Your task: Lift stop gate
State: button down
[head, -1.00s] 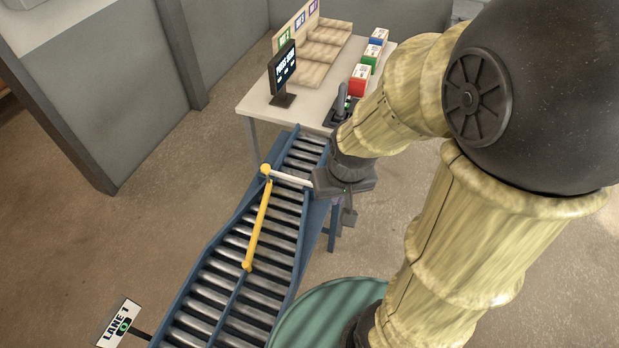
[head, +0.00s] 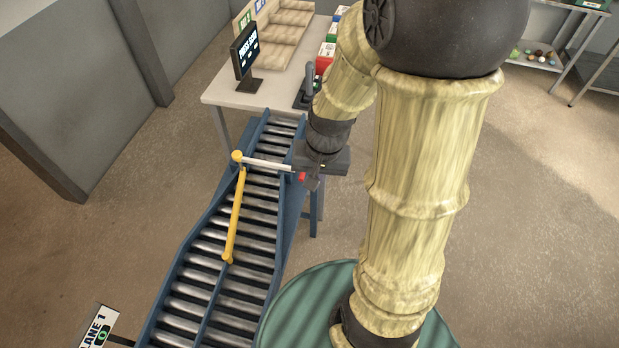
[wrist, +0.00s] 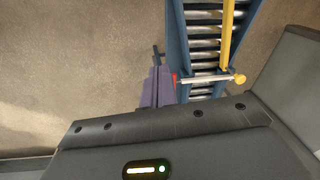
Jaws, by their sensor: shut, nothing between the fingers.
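The stop gate, as I take it, is the white bar (head: 268,164) lying across the roller conveyor (head: 235,285), with a red end (head: 301,177) at its right. In the wrist view the white bar (wrist: 208,79) also crosses the rollers, its red end (wrist: 174,79) at the left. My gripper (head: 313,183) is at the conveyor's right side, beside the red end. In the wrist view its purple-grey fingers (wrist: 157,90) look closed together, just left of the red end. I cannot tell whether they touch it. No object shows between them.
A yellow arm (head: 235,215) runs along the rollers from a yellow knob (head: 237,156) at the bar's left end. A table (head: 228,93) with a monitor (head: 245,49) and coloured boxes stands behind. A lane sign (head: 96,327) is at front left. Floor to the right is open.

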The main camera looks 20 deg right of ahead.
jog(key=w+d+f+m+y+b, duration=0.35)
jog(key=f+m, duration=0.25)
jog(key=f, duration=0.2)
jog(key=w+d+f+m+y+b, duration=0.2)
jog(key=w+f+m+b, duration=0.25)
jog(key=f+m, duration=0.2)
jog(key=w+d+f+m+t+y+b, duration=0.3)
jog(key=w+d+f+m+t+b, duration=0.1)
jog(key=d+m, duration=0.3)
jog(key=shift+w+d+f+t+b, duration=0.3)
jog(key=shift+w+f+t+b, duration=0.15)
jog(key=shift+w+t, duration=0.35)
jog(key=shift+s+m, duration=0.15)
jog(key=shift+m, duration=0.1)
jog(key=x, duration=1)
jog(key=shift+r+p, duration=0.2)
jog(key=shift+p, duration=0.25)
